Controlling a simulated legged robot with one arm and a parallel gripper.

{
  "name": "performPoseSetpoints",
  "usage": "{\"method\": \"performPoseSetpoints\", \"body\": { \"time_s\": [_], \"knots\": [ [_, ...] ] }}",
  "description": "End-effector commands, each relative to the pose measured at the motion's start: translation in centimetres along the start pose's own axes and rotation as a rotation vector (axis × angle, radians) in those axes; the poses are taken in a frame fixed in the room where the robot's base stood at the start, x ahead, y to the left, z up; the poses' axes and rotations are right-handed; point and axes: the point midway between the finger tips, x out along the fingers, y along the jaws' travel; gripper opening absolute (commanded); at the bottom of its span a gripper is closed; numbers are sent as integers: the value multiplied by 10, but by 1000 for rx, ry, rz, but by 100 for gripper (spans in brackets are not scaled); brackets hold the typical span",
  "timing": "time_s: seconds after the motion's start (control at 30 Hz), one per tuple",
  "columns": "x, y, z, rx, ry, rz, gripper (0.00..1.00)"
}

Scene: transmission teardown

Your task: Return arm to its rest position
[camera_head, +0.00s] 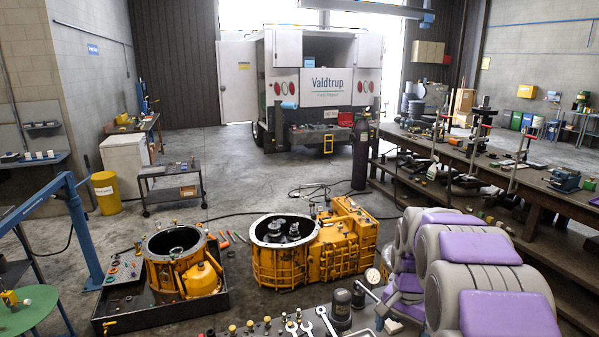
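Thick grey links with purple pads (478,262), which look like my own arm, fill the lower right of the head view, close to the camera. They are bent together and cover part of the floor and the bench behind. My gripper's fingers do not show, so I cannot see whether it holds anything. The yellow transmission housing (340,242) stands open on the floor just left of these links. A second round yellow housing (163,268) sits in a black tray (125,322) further left.
A long workbench (535,185) with tools runs along the right. A front surface holds wrenches (326,322) and a dark cylindrical part (341,303). A blue frame (85,235) stands at the left. A cart (172,188) and a white van (318,85) are behind. The mid floor is mostly clear.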

Motion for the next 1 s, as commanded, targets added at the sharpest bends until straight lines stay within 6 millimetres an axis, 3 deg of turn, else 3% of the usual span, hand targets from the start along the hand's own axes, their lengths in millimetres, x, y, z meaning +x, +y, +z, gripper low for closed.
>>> {"method": "performPoseSetpoints", "body": {
  "time_s": [0.23, 0.47, 0.8, 1.0],
  "knots": [
    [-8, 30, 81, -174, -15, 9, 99],
    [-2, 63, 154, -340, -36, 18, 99],
    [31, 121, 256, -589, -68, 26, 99],
    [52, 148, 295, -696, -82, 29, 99]
  ]
}}
